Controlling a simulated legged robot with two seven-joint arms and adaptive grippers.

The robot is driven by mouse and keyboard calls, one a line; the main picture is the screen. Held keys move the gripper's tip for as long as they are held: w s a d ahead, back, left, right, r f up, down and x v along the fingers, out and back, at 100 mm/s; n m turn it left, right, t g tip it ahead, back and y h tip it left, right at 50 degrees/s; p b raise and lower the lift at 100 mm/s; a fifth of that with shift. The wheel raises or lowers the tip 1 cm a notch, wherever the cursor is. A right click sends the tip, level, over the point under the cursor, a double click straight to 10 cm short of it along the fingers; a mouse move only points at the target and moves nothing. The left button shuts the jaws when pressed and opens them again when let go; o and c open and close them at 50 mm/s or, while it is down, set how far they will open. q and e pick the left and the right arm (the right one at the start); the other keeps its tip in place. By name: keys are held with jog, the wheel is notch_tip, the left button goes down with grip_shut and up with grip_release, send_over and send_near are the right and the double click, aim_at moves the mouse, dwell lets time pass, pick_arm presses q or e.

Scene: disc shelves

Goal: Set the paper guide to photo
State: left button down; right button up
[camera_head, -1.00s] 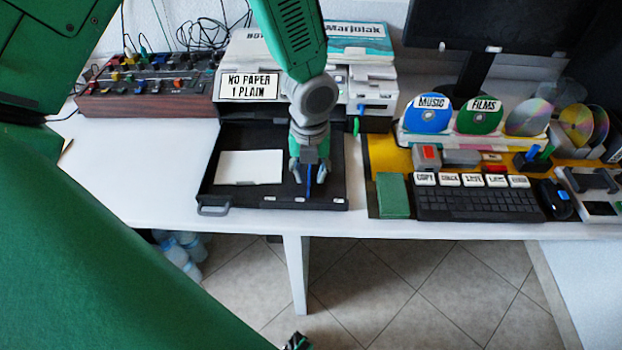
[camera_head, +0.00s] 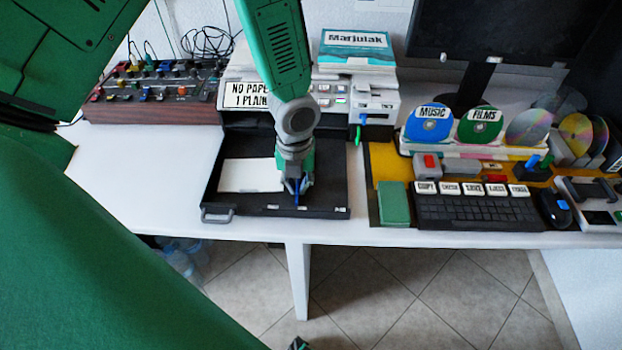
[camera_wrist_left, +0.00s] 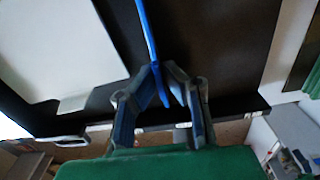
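The paper guide is a thin blue bar (camera_head: 297,190) standing in the black pull-out tray (camera_head: 330,185) of the printer. It also shows in the wrist view as a blue strip (camera_wrist_left: 147,35) running between the fingers. My left gripper (camera_head: 298,188) reaches down into the tray, and its fingers (camera_wrist_left: 163,72) are closed about the guide. The guide stands close to the middle small white label (camera_head: 302,209) on the tray's front edge. The labels are too small to read. A white sheet (camera_head: 250,175) lies in the tray, left of the guide with a gap between.
The printer (camera_head: 372,105) stands behind the tray with a sign reading NO PAPER 1 PLAIN (camera_head: 246,95). A keyboard (camera_head: 475,210), a green block (camera_head: 394,203) and discs (camera_head: 428,124) are to the right. A mixer (camera_head: 155,90) is at the left. The white table (camera_head: 150,180) is clear left of the tray.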

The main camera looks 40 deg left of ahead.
pick_arm(q)
jog(key=shift+s+a, duration=0.15)
jog(key=shift+a, duration=0.2)
jog(key=c, duration=1.7)
grip_release()
jog(key=shift+d, duration=0.1)
notch_tip(320, 180, up, 12)
